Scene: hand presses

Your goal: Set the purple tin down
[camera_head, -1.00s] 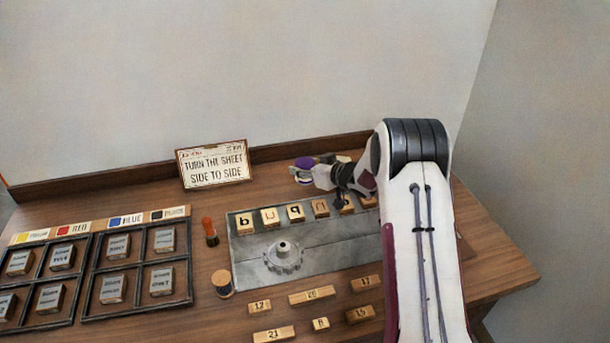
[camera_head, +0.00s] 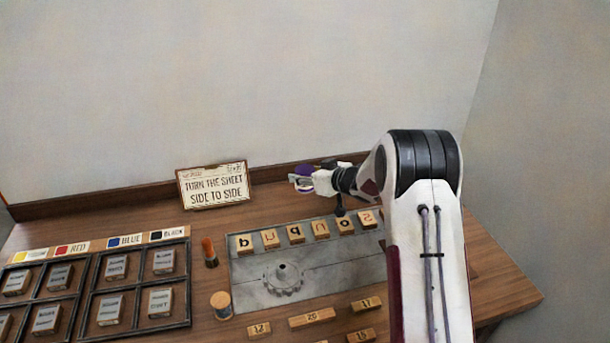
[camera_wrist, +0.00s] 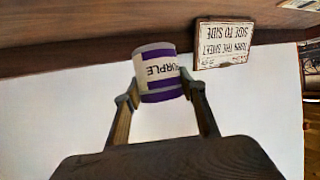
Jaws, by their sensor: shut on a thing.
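The purple tin (camera_wrist: 158,68) shows in the wrist view as a small cylinder with a white label reading PURPLE and purple bands. My gripper (camera_wrist: 160,97) is shut on it, with one finger on each side. In the head view the purple tin (camera_head: 305,170) is a small purple and white shape at the end of my gripper (camera_head: 302,182), near the back edge of the table and right of the sign. It looks held above the table. How far above I cannot tell.
A sign (camera_head: 214,186) reading TURN THE SHEET SIDE TO SIDE stands at the back. A grey metal plate (camera_head: 345,265) with letter blocks and a gear lies in front of my gripper. An orange-topped tool (camera_head: 209,252), a wooden spool (camera_head: 221,304) and black-framed trays (camera_head: 135,325) are left.

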